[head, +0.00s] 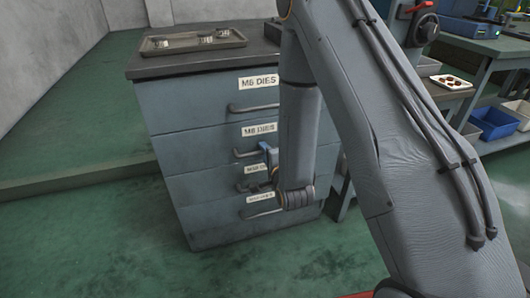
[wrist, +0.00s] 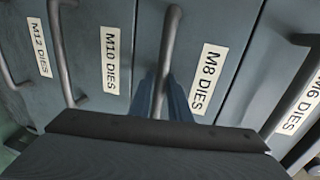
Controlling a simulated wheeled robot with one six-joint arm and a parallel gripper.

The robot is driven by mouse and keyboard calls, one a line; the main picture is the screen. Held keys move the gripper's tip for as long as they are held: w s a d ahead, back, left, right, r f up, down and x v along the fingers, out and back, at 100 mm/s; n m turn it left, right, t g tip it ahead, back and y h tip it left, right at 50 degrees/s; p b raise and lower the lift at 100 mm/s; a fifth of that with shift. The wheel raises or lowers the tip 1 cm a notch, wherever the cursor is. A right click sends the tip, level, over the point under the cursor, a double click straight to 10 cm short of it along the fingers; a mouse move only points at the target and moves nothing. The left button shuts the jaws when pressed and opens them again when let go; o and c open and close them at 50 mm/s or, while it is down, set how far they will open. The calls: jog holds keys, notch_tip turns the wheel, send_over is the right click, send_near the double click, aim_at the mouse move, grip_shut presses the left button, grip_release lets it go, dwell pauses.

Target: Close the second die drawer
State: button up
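The die cabinet has stacked drawers. In the head view the second drawer from the top (head: 190,148) is labelled M8 DIES, and its front looks about level with the others; a small gap cannot be ruled out. Its bar handle (head: 243,153) sticks out from the front. In the wrist view the M8 drawer (wrist: 225,40) is right of centre and its handle (wrist: 170,45) runs down between my blue fingers. My gripper (wrist: 166,103) is closed in on this handle, one finger each side. In the head view my gripper (head: 266,150) is partly hidden by my arm.
The M6 drawer (head: 190,105) is above, and the M10 drawer (head: 200,186) and M12 drawer (head: 205,217) are below, with protruding handles. A tray (head: 165,48) with small metal parts lies on top. A bench with blue bins (head: 492,122) stands right. Floor at left is clear.

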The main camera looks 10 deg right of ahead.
jog(key=shift+w+r, duration=0.1)
jog(key=shift+r, duration=0.1)
jog(key=v, duration=0.8)
jog(key=shift+f+p, duration=0.25)
jog(key=shift+p, duration=0.2)
jog(key=s+a+r+n+g+h, duration=0.1)
jog(key=s+r+n+g, duration=0.8)
jog(key=s, duration=0.5)
jog(key=s+a+r+n+g+h, duration=0.1)
jog(key=s+r+n+g, duration=0.65)
jog(key=s, duration=0.65)
jog(key=d+r+t+p, duration=0.1)
jog(key=d+r+p, duration=0.8)
jog(key=p, duration=0.9)
notch_tip(320, 180, up, 2)
jog(key=shift+d+p, duration=0.25)
jog(key=shift+p, duration=0.1)
